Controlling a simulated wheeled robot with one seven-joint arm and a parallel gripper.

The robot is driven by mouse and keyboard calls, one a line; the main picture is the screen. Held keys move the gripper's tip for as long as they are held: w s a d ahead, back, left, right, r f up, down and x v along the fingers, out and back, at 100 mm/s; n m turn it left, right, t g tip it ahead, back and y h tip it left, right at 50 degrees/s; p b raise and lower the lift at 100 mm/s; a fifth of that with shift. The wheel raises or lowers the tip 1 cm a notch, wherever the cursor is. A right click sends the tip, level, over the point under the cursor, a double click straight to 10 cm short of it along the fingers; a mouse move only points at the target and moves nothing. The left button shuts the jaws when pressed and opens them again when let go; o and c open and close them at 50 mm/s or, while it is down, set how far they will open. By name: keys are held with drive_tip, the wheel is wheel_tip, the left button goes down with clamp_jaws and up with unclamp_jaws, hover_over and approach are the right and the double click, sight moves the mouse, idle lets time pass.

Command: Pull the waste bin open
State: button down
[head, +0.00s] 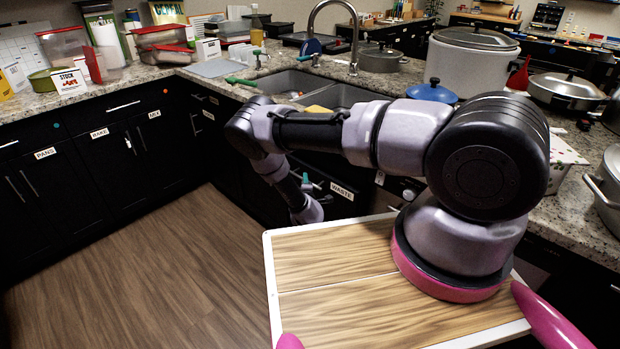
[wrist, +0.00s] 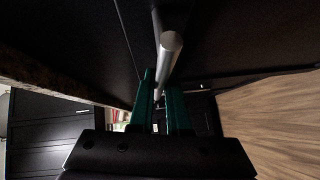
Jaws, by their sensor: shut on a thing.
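The waste bin front is a black cabinet panel with a white "WASTE" label (head: 341,191), under the counter by the sink in the head view. My arm hides much of this front. In the wrist view a silver bar handle (wrist: 171,46) runs along a black panel (wrist: 235,38). My gripper (wrist: 161,88) has green fingers, one on each side of the bar, and is shut on it. In the head view my gripper (head: 311,185) shows small and teal beside the label. I cannot tell whether the bin front stands out from its neighbours.
The wood floor (head: 140,270) in front of the cabinets is clear. The granite counter (head: 190,78) above carries containers, pots and a sink (head: 288,84). Other black cabinets with bar handles, such as the one labelled "PANS" (head: 46,153), line the left.

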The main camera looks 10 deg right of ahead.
drive_tip(key=s+a, duration=0.9)
drive_tip(key=a, duration=0.3)
drive_tip(key=s+a, duration=0.9)
drive_tip(key=a, duration=0.3)
drive_tip(key=shift+a, duration=0.35)
drive_tip(key=c, duration=0.9)
unclamp_jaws()
drive_tip(key=shift+s, duration=0.1)
drive_tip(key=v, duration=1)
drive_tip(key=shift+s, duration=0.35)
